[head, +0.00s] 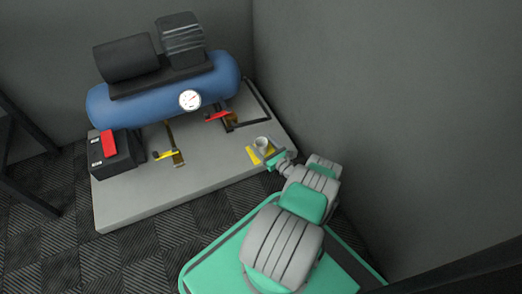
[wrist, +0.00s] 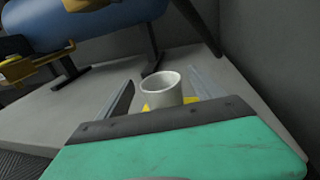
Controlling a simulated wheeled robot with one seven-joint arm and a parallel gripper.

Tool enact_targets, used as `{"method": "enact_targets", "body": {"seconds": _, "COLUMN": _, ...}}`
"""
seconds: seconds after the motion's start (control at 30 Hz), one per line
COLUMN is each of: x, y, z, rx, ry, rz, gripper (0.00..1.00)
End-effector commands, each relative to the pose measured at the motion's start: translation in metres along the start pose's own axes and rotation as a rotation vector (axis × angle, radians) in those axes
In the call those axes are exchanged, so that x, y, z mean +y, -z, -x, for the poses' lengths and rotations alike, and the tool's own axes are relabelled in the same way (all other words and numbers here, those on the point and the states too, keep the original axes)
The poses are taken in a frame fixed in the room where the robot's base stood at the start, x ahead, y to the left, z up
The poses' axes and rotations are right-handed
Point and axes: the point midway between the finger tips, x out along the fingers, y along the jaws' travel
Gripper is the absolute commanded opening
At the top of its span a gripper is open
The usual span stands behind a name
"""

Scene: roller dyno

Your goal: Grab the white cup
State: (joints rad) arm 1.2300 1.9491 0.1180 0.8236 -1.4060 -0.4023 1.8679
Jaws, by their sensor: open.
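The white cup (head: 261,142) stands upright on the grey platform near its right edge, beside or partly over a yellow patch (head: 253,155). In the wrist view the cup (wrist: 160,90) stands between my two open fingers, with a visible gap on each side. My gripper (head: 266,150) reaches in from the lower right in the head view and is low, close to the platform. In the wrist view my gripper (wrist: 158,92) is open and holds nothing. The lower front of the cup is hidden behind the gripper body.
A blue tank (head: 165,92) with a gauge and black motor parts stands at the back of the grey platform (head: 135,205). A black box (head: 112,155) with a red top sits at the left. Yellow and red valve handles stand between. A grey wall (head: 400,110) is close on the right.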

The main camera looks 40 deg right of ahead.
Motion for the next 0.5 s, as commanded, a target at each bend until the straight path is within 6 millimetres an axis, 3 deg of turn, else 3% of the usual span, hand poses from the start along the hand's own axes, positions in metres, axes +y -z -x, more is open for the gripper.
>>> {"method": "enact_targets", "body": {"seconds": 0.1, "x": -0.0003, "y": 0.0008, "z": -0.0130, "rx": 0.000, "ry": 0.000, "rz": 0.002, "gripper": 0.77}}
{"method": "enact_targets", "body": {"seconds": 0.3, "x": -0.0009, "y": -0.0003, "z": -0.0138, "rx": 0.000, "ry": 0.002, "rz": 0.001, "gripper": 0.77}}
{"method": "enact_targets", "body": {"seconds": 0.5, "x": -0.0005, "y": -0.0002, "z": -0.0138, "rx": 0.000, "ry": 0.001, "rz": 0.002, "gripper": 0.61}}
